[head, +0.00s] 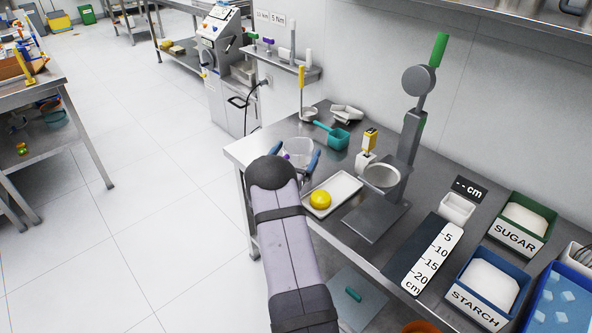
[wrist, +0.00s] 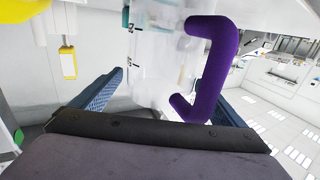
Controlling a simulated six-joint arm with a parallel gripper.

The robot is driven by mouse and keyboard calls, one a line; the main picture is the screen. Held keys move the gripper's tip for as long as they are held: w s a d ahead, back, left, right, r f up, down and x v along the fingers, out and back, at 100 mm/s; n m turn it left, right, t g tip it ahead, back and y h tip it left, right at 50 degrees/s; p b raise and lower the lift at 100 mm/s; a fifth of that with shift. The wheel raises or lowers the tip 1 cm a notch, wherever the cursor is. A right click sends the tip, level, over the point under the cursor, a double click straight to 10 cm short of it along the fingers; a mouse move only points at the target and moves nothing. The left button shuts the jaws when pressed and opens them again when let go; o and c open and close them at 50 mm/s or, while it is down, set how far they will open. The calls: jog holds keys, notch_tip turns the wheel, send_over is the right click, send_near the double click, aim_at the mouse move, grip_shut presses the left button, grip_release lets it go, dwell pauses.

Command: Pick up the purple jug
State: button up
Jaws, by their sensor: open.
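The purple jug has a clear, see-through body (head: 299,147) and stands near the left end of the steel table. Its thick purple handle (wrist: 212,62) fills the middle right of the wrist view, with the clear body behind and to the left of it. My gripper (head: 297,163) is at the jug, with its blue fingers apart on either side of it. In the wrist view the open fingers (wrist: 168,98) show left and right of the jug and handle. I cannot tell whether either finger touches it. My arm hides the jug's lower front in the head view.
A white tray (head: 346,182) with a yellow ball (head: 320,199) lies close to the right of my gripper. A teal scoop (head: 338,138) and a yellow-handled ladle (head: 304,100) are behind the jug. A grey press-like stand (head: 409,140) stands farther right.

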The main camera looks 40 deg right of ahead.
jog(key=shift+w+d, duration=0.1)
jog(key=shift+d, duration=0.2)
jog(key=c, duration=1.6)
jog(key=shift+o, duration=0.2)
jog(key=shift+r, duration=0.15)
notch_tip(320, 180, up, 10)
jog(key=shift+b, duration=0.45)
